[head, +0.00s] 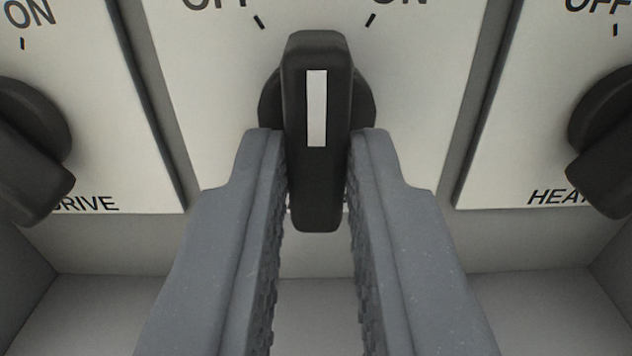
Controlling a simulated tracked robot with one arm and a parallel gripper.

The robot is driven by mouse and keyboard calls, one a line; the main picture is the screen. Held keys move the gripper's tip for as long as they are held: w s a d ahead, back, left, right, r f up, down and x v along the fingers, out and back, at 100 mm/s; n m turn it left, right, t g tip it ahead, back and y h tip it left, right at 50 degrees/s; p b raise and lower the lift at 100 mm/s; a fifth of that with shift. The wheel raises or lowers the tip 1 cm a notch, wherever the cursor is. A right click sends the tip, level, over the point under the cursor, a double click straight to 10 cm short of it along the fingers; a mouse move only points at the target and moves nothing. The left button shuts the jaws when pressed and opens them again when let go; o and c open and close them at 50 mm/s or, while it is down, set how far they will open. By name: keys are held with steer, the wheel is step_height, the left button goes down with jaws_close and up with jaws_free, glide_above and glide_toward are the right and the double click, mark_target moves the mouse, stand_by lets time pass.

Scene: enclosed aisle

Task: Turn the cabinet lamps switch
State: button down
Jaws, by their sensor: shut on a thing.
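A black rotary switch (317,185) with a white stripe stands in the middle of the head view on a pale panel plate (215,85). Its stripe is upright, between the OFF mark at upper left and the ON mark at upper right. My gripper (317,150) is shut on the switch handle, one grey finger on each side. The plate's lower label is hidden behind the handle and fingers, so I cannot read the switch's name.
A black knob (30,150) on a plate ending in "DRIVE" is at the left. Another black knob (605,145) on a plate starting with "HEA" is at the right. A grey ledge (120,310) lies below the plates.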

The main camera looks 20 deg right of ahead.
steer(key=m+b, duration=0.2)
steer(key=m, duration=0.3)
steer(key=shift+a+m, duration=0.15)
steer(key=shift+m, duration=0.15)
stand_by(0.4)
steer(key=c, duration=1.4)
jaws_free()
steer(key=shift+w, duration=0.1)
steer(key=shift+b, duration=0.3)
steer(key=shift+s, duration=0.3)
steer(key=b+v, duration=0.2)
steer(key=v, duration=1.1)
